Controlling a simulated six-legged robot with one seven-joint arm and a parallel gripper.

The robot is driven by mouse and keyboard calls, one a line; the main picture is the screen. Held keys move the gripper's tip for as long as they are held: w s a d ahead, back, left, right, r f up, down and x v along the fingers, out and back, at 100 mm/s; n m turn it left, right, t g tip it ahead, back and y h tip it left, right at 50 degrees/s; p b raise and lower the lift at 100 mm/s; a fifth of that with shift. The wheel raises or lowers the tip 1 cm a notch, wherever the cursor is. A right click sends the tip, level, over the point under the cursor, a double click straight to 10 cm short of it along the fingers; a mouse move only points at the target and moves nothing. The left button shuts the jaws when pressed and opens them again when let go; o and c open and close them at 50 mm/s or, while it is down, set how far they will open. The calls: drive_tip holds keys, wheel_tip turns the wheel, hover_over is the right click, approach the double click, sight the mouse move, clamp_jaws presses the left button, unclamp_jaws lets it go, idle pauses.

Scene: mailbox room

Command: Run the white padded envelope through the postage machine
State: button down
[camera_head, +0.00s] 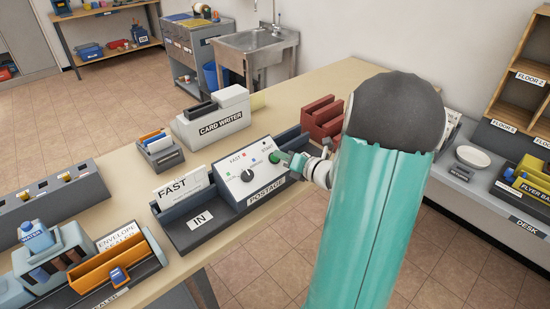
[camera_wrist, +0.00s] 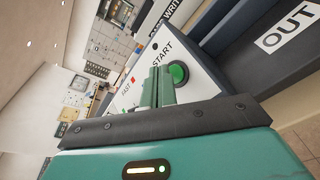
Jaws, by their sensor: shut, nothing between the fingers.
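The postage machine (camera_head: 262,197) stands on the bench with a white sloped panel, a dark knob (camera_head: 247,175) and a green START button (camera_head: 275,157). Its IN tray (camera_head: 200,221) is on the left. In the wrist view the OUT tray (camera_wrist: 262,62) is on the right. A white piece marked FAST (camera_head: 182,185) stands upright behind the IN tray; I cannot tell whether it is a sign or the envelope. No white padded envelope is clearly identifiable. My gripper (camera_head: 291,160) is shut and empty, close to the START button (camera_wrist: 179,72); contact is unclear.
A card writer (camera_head: 215,118) and a small card holder (camera_head: 160,152) stand behind the machine. An envelope sealer (camera_head: 115,265) is at front left, with a water bottle (camera_head: 36,235) near it. A red rack (camera_head: 322,117) is behind my arm. A desk (camera_head: 490,190) is at right.

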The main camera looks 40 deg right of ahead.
drive_tip(key=shift+w+f, duration=0.1)
idle(0.3)
drive_tip(key=shift+w+f, duration=0.15)
drive_tip(key=shift+f, duration=0.1)
